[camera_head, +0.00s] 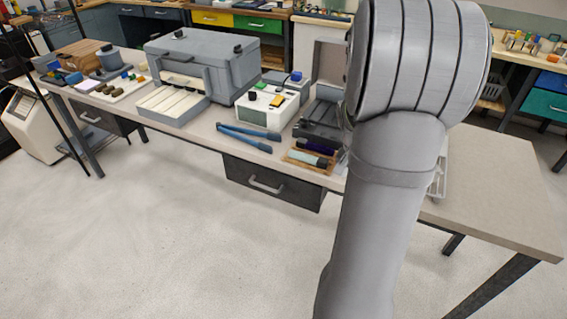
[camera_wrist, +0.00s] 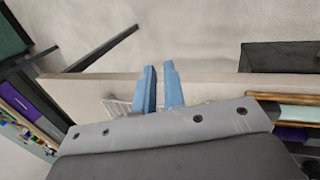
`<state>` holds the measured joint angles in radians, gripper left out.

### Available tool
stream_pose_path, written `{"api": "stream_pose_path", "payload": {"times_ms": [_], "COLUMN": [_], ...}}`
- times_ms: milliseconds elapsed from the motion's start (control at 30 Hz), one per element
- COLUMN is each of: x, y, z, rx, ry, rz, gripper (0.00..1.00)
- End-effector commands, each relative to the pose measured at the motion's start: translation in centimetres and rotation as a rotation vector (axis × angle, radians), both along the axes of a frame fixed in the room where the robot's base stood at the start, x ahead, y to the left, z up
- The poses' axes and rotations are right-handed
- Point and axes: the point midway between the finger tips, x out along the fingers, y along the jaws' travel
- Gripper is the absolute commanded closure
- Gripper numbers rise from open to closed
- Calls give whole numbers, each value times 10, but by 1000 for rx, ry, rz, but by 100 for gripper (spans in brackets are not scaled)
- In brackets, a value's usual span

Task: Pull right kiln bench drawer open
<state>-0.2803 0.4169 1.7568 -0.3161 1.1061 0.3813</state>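The right kiln bench drawer (camera_head: 300,191) is a dark grey front with a light bar handle (camera_head: 266,187), under the bench's front edge. It looks closed. In the wrist view a dark block under the bench edge, apparently this drawer (camera_wrist: 280,57), is at the right. My gripper (camera_wrist: 160,70) shows two blue fingers with a narrow empty gap between them, over the bench edge. It is apart from the drawer and not on the handle. In the head view my arm hides the gripper. A left bench drawer (camera_head: 103,121) with a handle also looks closed.
The kiln bench (camera_head: 490,190) holds a grey kiln (camera_head: 195,62), blue tongs (camera_head: 245,138), a white control box (camera_head: 267,105) and glass rods on a wooden tray (camera_head: 303,160). A white wire rack (camera_wrist: 117,105) is near my fingers. The floor before the drawer is clear.

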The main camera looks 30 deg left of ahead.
Motion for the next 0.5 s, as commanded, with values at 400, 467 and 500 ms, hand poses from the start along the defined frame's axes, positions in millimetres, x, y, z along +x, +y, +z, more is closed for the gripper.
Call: {"api": "stream_pose_path", "payload": {"times_ms": [400,467,500], "x": [40,36,33], "y": [248,275,288], "z": [-76,-83,-87], "rx": [207,243,262], "ry": [-331,-354,-365], "rz": [19,17,14], "gripper": [100,100,100]}}
